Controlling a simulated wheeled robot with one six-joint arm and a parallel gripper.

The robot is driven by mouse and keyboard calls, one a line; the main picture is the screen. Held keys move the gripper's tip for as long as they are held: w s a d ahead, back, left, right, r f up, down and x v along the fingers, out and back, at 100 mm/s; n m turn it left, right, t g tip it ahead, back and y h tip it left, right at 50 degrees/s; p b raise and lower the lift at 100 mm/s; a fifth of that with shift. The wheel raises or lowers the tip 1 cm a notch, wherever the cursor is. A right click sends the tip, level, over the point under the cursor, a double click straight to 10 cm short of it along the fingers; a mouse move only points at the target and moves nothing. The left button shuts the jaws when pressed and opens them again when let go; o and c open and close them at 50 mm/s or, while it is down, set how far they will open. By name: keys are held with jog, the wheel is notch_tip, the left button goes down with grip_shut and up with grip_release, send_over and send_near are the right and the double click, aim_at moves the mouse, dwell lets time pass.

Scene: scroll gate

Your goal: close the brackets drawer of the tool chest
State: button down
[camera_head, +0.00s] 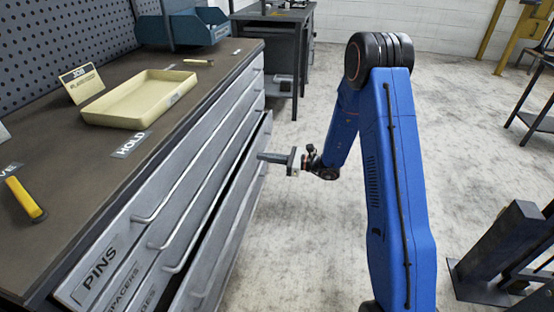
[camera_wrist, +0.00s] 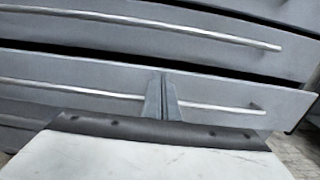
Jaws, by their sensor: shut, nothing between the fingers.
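The grey tool chest (camera_head: 115,235) stands at left in the head view. Its upper drawers carry labels reading PINS, SPACERS and one ending in GES. Below them, one drawer (camera_head: 241,205) stands out from the chest, with a dark gap above its front. Its label is not visible, so I cannot read whether it says brackets. My gripper (camera_head: 261,156) is shut and empty at this drawer's far end.
On the chest top are a cream tray (camera_head: 110,115), a yellow-handled tool (camera_head: 24,199) and a blue bin (camera_head: 190,30). A dark bench (camera_head: 270,35) stands behind. A dark metal stand (camera_head: 497,245) is at lower right. Floor beside the drawers is clear.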

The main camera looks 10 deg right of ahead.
aim_at(250, 154)
jog(key=shift+x, duration=1.4)
jog(key=x, duration=0.4)
jog(key=shift+a, duration=0.2)
jog(key=shift+w+r, duration=0.1)
